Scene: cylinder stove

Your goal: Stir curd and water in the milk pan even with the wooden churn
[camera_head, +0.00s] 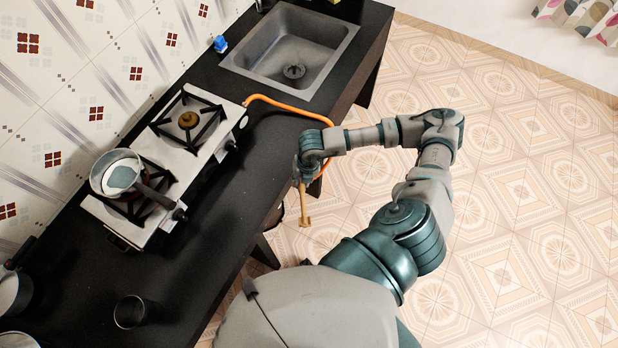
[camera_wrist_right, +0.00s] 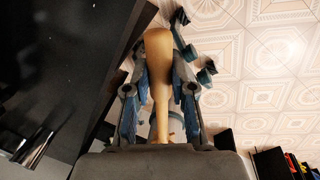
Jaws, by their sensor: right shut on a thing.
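The milk pan (camera_head: 104,186) sits on the left burner of the stove, its dark handle pointing toward the counter's front. Pale, whitish contents show inside; I cannot tell curd from water clearly. My right gripper (camera_head: 304,180) is shut on the wooden churn (camera_head: 304,207), just off the counter's front edge, well to the right of the pan. The churn hangs down, apart from the pan. In the right wrist view the churn (camera_wrist_right: 159,50) stands between the two fingers of the gripper (camera_wrist_right: 160,85). My left gripper is not in view.
The two-burner stove (camera_head: 208,145) stands on the black counter (camera_head: 215,225); its right burner is empty. An orange hose (camera_head: 285,107) runs from the stove over the edge. A sink (camera_head: 290,50) lies beyond. A dark glass (camera_head: 130,312) stands at the near left. Tiled floor is open.

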